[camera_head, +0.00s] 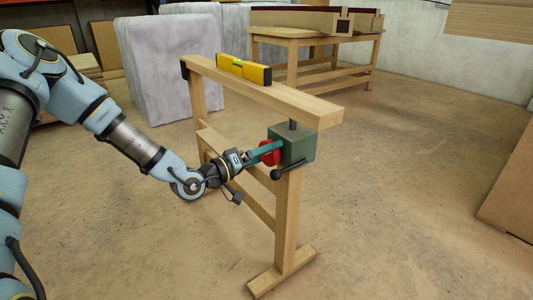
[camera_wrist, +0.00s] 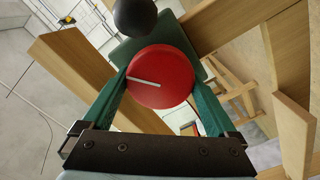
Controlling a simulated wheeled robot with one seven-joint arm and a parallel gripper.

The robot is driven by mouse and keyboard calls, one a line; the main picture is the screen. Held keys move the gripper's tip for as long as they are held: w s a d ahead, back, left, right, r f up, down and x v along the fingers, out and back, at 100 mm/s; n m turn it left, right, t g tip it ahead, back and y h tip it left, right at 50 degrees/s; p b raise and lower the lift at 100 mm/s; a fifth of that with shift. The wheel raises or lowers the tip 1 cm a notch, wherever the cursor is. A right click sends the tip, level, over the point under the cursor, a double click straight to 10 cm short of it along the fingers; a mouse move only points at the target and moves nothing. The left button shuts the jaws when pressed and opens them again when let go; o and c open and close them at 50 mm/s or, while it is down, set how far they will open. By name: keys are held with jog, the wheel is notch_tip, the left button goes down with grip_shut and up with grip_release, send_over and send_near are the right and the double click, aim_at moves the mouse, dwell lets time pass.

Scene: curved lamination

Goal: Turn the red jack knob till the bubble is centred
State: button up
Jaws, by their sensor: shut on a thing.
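The red jack knob (camera_head: 270,152) is on the left face of a green jack box (camera_head: 299,146) on the wooden stand's near post. In the wrist view the knob (camera_wrist: 160,77) is a round red disc with a white line running from near its centre to the upper left. My gripper (camera_head: 262,150) is shut on the knob, with a green finger on each side of it; the gripper (camera_wrist: 160,92) fills the lower wrist view. A yellow spirit level (camera_head: 243,69) lies on the top beam (camera_head: 265,92). Its bubble is too small to read.
A black ball-ended handle (camera_head: 277,174) sticks out below the box; its ball (camera_wrist: 135,16) is close above the knob in the wrist view. A wooden workbench (camera_head: 320,45) and wrapped blocks (camera_head: 170,67) stand behind.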

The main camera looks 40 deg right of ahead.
jog(key=m+b, duration=0.1)
jog(key=m, duration=0.2)
jog(key=shift+m, duration=0.4)
jog(key=shift+s+m+b, duration=0.1)
jog(key=shift+m+b, duration=0.85)
jog(key=shift+m, duration=0.95)
jog(key=o, duration=1)
jog(key=a, duration=1.1)
jog(key=shift+w+p, duration=0.3)
jog(key=shift+p, duration=0.05)
